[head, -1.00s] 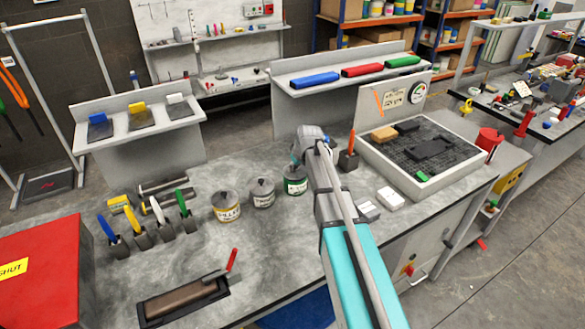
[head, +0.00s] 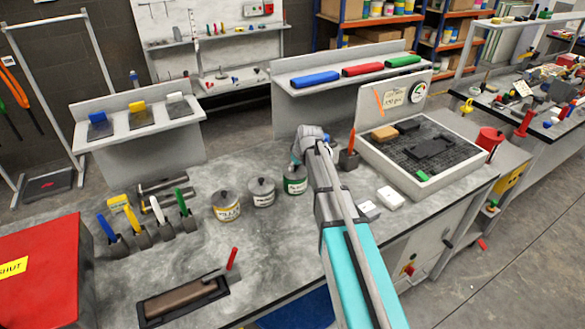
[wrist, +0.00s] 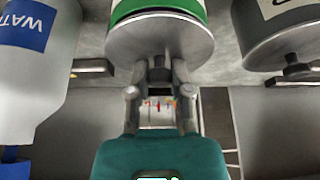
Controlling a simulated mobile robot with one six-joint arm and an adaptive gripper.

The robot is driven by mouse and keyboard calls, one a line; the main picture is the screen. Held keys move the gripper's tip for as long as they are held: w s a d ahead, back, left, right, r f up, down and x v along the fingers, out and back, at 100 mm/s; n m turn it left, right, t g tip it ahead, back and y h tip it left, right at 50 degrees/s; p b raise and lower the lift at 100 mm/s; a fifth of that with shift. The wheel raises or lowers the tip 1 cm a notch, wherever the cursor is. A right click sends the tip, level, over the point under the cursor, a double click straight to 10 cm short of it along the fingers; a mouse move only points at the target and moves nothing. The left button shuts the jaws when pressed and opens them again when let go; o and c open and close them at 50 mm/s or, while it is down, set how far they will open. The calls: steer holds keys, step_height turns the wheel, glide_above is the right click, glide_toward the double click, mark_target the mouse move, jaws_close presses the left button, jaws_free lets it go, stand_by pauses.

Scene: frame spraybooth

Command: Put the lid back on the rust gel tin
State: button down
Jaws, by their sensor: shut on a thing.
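A tin with a green label (head: 296,187) stands on the grey bench, at the right end of a row of tins; its label cannot be read. The wrist view shows its green and white side (wrist: 158,8) with a round grey lid (wrist: 190,42) against it. My gripper (wrist: 159,76) is shut on the lid's dark knob. I cannot tell whether the lid is fully seated. In the head view my gripper (head: 298,158) is at the top of this tin, and my arm partly hides it.
A yellow-labelled tin (head: 226,207) and a grey-labelled tin (head: 262,192) stand to the left. A bottle with a blue label (wrist: 28,50) is close by in the wrist view. A holder with an orange-handled tool (head: 349,158) and a white block (head: 391,197) lie right of my arm.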

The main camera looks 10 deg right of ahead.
steer(key=shift+c, duration=2.2)
jaws_free()
steer(key=shift+o, duration=0.2)
steer(key=o, duration=0.4)
steer(key=shift+w, duration=0.1)
steer(key=shift+r, duration=0.1)
steer(key=shift+r+p, duration=3.4)
steer(key=shift+p, duration=0.15)
steer(key=shift+w, duration=0.1)
